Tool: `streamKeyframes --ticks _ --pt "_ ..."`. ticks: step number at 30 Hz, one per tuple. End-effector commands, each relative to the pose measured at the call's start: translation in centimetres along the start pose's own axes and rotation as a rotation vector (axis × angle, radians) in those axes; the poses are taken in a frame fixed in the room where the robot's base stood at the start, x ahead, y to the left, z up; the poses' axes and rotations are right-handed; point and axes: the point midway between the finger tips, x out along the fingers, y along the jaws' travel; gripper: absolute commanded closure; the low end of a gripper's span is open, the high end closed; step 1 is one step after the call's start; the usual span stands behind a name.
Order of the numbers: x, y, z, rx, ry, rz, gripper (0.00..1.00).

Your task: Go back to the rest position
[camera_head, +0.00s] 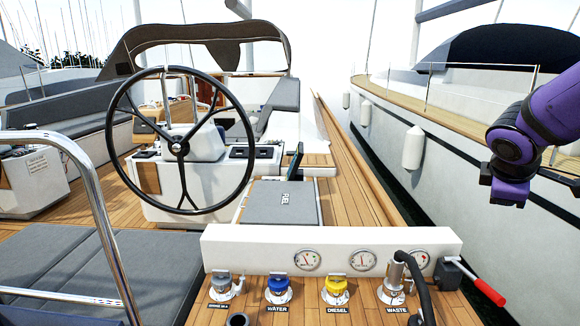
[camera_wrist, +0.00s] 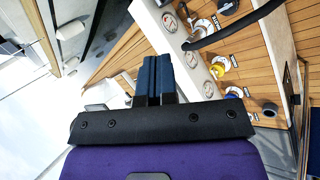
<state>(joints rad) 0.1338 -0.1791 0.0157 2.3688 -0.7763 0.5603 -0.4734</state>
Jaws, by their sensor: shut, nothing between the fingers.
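My gripper (camera_wrist: 155,75) shows in the wrist view with its two dark blue fingers pressed together and nothing between them. It is in open air, apart from the fittings, which lie beyond it to the right. In the head view my purple arm (camera_head: 545,125) comes in at the right edge, raised in front of the neighbouring boat; I cannot make out the fingertips there.
A white panel (camera_head: 225,247) with gauges stands behind the blue water cap (camera_head: 278,285), yellow diesel cap (camera_head: 338,287) and waste fitting (camera_head: 395,283) with its black hose (camera_head: 418,275). A red-handled lever (camera_head: 485,288) sticks out right. The steering wheel (camera_head: 180,147) stands beyond.

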Motion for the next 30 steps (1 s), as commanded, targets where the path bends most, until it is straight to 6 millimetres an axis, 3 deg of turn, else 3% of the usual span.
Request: streamKeyframes --ticks 3,15,22,30 --pt "-3.7 -1.9 1.0 0.201 0.026 -0.026 1.00" --pt "-13.3 -10.8 2.9 0.816 0.154 -0.253 1.00" --pt "-16.3 -14.5 3.2 1.001 0.203 -0.385 1.00" --pt "-16.8 -15.2 3.2 1.037 0.212 -0.417 1.00"
